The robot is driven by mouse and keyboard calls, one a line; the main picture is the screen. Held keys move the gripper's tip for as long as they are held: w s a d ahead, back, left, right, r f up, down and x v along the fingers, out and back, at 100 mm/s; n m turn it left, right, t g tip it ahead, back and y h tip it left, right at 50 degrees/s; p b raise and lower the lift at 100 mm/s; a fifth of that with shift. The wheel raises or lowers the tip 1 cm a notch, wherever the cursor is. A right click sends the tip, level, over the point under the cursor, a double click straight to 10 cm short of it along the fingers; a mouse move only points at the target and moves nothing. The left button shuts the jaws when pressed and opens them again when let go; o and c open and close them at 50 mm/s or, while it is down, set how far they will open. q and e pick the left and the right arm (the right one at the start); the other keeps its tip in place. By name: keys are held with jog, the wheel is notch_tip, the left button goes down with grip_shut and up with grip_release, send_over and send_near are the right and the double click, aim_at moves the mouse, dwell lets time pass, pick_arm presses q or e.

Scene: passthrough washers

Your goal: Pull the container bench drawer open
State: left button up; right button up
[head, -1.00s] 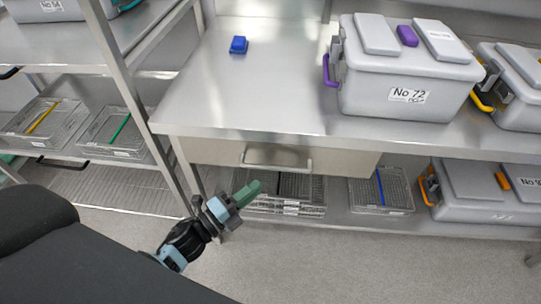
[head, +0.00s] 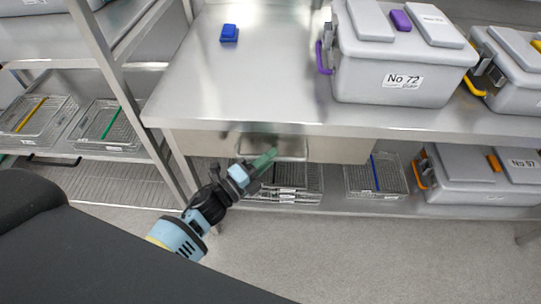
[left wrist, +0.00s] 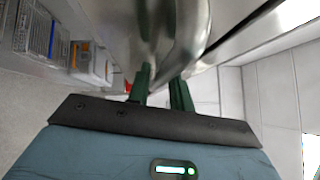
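The drawer front (head: 335,149) is a plain metal panel under the front edge of the bench top, and it looks closed. Its bar handle (head: 298,151) is in the middle of the head view. My left gripper (head: 265,158) is at the left part of this handle, fingers pointing at the drawer. In the left wrist view its two green fingers (left wrist: 160,92) are apart, with shiny metal close in front of them. I cannot tell whether the bar lies between them. My right gripper is in neither view.
On the bench top (head: 262,75) are a blue block (head: 229,33) and a grey container No 72 (head: 400,75). Wire baskets (head: 375,176) and another container (head: 470,178) sit on the lower shelf. A rack post (head: 125,95) stands left. The floor in front is clear.

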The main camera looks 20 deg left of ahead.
pick_arm(q)
jog(key=shift+w+d, duration=0.25)
jog(key=shift+w, duration=0.2)
grip_shut()
jog(key=shift+s, duration=0.1)
